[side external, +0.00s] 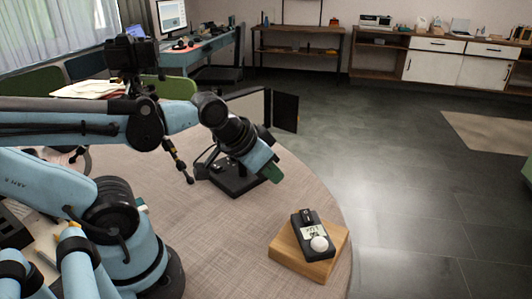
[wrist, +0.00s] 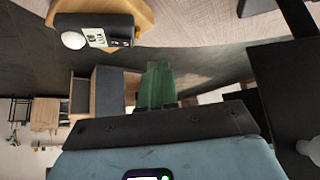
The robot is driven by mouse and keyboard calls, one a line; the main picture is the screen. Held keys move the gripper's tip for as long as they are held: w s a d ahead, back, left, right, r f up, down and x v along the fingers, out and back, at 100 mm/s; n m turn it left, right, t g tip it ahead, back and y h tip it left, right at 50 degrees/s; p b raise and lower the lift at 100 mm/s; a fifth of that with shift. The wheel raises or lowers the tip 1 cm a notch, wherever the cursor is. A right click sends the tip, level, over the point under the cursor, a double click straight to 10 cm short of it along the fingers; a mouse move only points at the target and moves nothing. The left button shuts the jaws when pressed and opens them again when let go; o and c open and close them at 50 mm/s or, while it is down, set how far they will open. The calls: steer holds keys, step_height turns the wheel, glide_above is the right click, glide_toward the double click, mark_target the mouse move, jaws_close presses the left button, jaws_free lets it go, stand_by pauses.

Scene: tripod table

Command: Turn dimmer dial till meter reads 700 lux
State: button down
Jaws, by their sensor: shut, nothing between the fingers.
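The light meter (side external: 303,248) is a small dark box with a white dome and a pale display. It lies on a wooden block (side external: 287,257) near the table's right edge. The reading is too small to make out. The meter (wrist: 108,38) and block (wrist: 145,14) also show at the top left of the wrist view. My gripper (side external: 271,173) has green fingertips, shut and empty, above the table and left of the meter. Its fingers (wrist: 157,85) show mid-picture in the wrist view. A black base (side external: 236,180) stands behind the gripper; I cannot make out a dial on it.
A pale panel with a black flap (side external: 285,111) stands behind my gripper. A camera-like black device (side external: 131,52) is at the upper left. The round table (side external: 225,245) is clear between the gripper and the wooden block, and its edge curves close past the block.

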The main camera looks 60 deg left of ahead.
steer(key=c, duration=1.8)
jaws_free()
